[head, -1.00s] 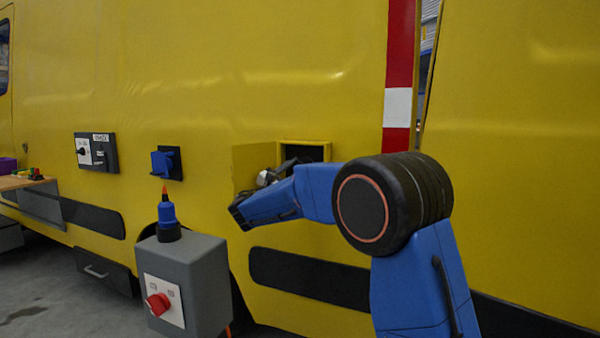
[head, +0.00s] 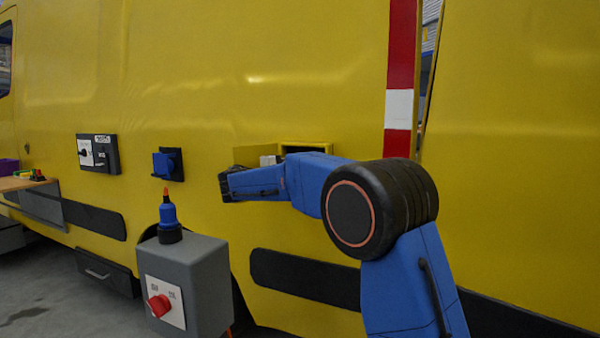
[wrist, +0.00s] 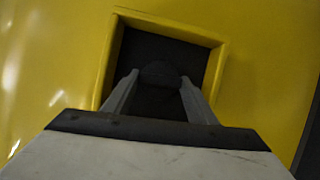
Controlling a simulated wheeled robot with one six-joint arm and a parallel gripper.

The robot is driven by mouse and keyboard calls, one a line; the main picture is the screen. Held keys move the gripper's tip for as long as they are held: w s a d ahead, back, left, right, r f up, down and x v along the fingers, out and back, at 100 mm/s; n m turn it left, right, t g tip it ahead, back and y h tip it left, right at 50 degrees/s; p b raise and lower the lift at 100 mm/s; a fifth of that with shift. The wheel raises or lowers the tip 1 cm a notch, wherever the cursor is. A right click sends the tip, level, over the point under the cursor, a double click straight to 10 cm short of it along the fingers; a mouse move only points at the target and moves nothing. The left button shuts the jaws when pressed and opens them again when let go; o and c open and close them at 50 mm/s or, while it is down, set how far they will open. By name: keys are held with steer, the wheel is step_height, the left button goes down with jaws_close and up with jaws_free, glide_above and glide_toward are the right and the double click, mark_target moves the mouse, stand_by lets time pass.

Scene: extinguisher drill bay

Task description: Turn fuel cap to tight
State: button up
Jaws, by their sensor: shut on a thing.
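The fuel cap (wrist: 160,72) shows in the wrist view as a dark round shape inside a dark square recess (wrist: 136,48) with a yellow frame. My gripper (wrist: 158,82) reaches into the recess, one grey finger on each side of the cap, and is shut on it. The cap's markings are too dark to read, so its turn angle cannot be told. In the head view my blue arm hides the cap and most of the recess; only the recess's upper frame (head: 306,147) shows.
The open yellow flap (head: 255,154) stands left of the recess. Further left on the yellow vehicle are a blue socket (head: 163,164) and a switch panel (head: 97,153). A grey box (head: 205,262) with a red knob (head: 159,305) and a blue plug (head: 168,215) stands in front.

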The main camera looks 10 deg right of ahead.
steer(key=shift+m+g, duration=0.3)
steer(key=shift+m, duration=0.3)
steer(key=o, duration=1.1)
steer(key=shift+c, duration=0.2)
steer(key=v, duration=1.7)
steer(key=shift+s, duration=0.25)
steer(key=shift+r, duration=0.15)
